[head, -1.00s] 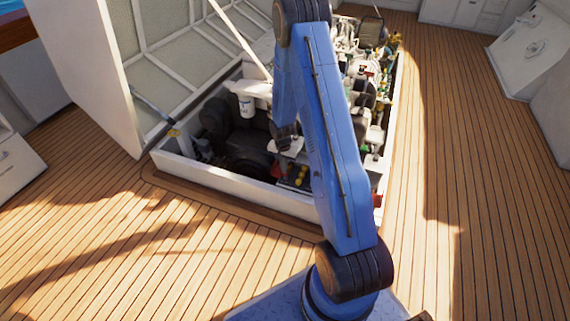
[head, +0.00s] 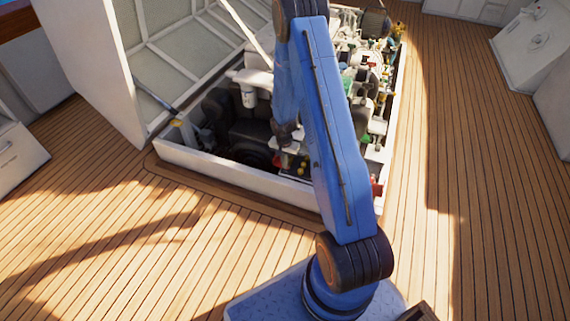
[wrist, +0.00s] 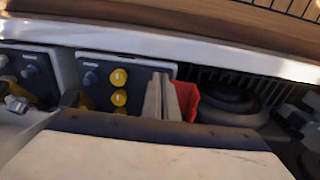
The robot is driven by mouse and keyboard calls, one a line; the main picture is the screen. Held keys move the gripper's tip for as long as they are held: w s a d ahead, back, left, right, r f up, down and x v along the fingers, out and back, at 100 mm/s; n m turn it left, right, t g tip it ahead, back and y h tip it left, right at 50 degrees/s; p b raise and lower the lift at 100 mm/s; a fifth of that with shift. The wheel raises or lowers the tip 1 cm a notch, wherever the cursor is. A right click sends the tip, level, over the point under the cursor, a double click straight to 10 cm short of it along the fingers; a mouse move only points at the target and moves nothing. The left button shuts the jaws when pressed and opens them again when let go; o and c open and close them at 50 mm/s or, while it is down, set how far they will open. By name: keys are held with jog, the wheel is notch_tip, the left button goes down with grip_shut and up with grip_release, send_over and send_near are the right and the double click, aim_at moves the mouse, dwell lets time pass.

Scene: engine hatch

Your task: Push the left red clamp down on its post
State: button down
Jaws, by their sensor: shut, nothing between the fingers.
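The left red clamp (wrist: 207,103) shows in the wrist view right behind and beside my fingertips, which cover part of it. It also shows as a small red patch in the head view (head: 283,160), just below my gripper. My gripper (wrist: 171,98) is shut and empty, with its two grey fingers together. The fingers overlap the clamp's left edge in the wrist view; I cannot tell whether they touch it. The clamp's post and underside are hidden. In the head view my gripper (head: 291,149) is partly hidden by my blue arm.
A dark panel with yellow knobs (wrist: 119,88) is close to my fingers. The white hatch rim (wrist: 170,45) runs behind it. Another red part (head: 376,188) sits at the right corner. The raised hatch lid (head: 95,65) stands left. Machinery crowds the opening; the wooden deck is clear.

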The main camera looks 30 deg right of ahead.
jog(key=shift+s+a, duration=0.1)
jog(key=shift+s, duration=0.05)
jog(key=s+a+r, duration=0.3)
jog(key=a+r, duration=0.1)
jog(key=r, duration=0.8)
jog(key=shift+a+r, duration=0.15)
jog(key=shift+s+r, duration=0.1)
jog(key=s+a+r+n+t, duration=0.15)
jog(key=s+r, duration=0.25)
jog(key=r, duration=0.5)
jog(key=s+a+r+n, duration=0.2)
jog(key=s+a+r, duration=0.1)
jog(key=r, duration=0.6)
jog(key=s+a+r+n, duration=0.15)
jog(key=s+r, duration=0.25)
jog(key=r, duration=0.5)
jog(key=s+a+r+n+t, duration=0.1)
jog(key=s+a+r+n, duration=0.1)
jog(key=s+r, duration=0.4)
jog(key=s+a+r+n+t, duration=0.1)
jog(key=s+a+r+n, duration=0.2)
jog(key=s, duration=1.4)
notch_tip(320, 180, up, 3)
jog(key=shift+a+f+t+y, duration=0.1)
jog(key=shift+a+t+y, duration=0.2)
jog(key=shift+a+t, duration=0.1)
